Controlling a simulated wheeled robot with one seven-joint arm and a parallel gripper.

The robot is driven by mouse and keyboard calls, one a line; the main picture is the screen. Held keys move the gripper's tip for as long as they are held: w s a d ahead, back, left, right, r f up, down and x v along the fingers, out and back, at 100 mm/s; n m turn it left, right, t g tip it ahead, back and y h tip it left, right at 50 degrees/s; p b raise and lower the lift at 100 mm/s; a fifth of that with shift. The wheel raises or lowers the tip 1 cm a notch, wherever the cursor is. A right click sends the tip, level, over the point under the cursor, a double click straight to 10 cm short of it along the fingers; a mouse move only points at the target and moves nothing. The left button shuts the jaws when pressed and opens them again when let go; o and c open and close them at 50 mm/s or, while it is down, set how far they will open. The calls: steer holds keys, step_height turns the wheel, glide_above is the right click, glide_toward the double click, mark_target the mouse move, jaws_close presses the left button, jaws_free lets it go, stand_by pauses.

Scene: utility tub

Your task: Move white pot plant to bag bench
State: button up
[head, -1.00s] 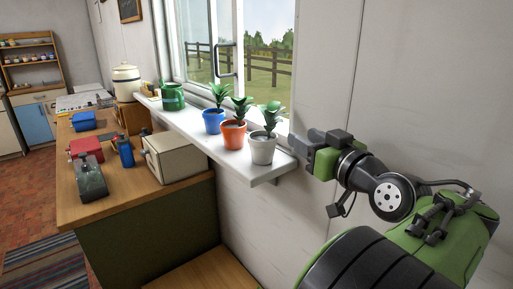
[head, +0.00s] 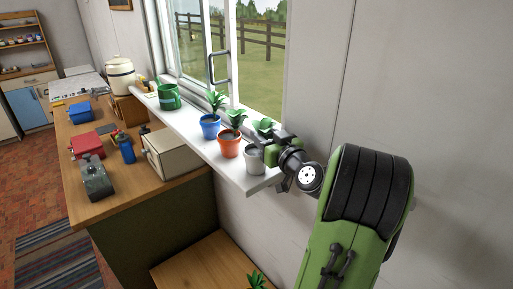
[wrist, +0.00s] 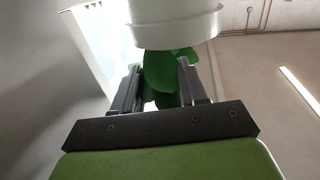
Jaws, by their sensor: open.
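The white pot plant (head: 253,162) stands at the near end of the white window sill, its leaves partly hidden by my gripper (head: 266,147). In the wrist view the white pot (wrist: 175,25) fills the top, and its green leaves lie between my two fingers (wrist: 157,85). My gripper is open, with a finger on either side of the foliage; I cannot tell whether they touch it. A low wooden surface (head: 195,265) below the sill may be the bag bench; no bag shows on it.
An orange pot plant (head: 229,148) stands close beside the white one, then a blue pot plant (head: 210,130) and a green can (head: 168,97). Green leaves (head: 257,281) show at the bottom edge. A workbench (head: 130,185) with tools and a cream box (head: 172,155) stands left.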

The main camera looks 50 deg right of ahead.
steer(key=shift+p+x, duration=0.3)
steer(key=shift+x, duration=0.6)
steer(key=shift+s, duration=0.1)
steer(key=shift+c, duration=0.7)
jaws_close()
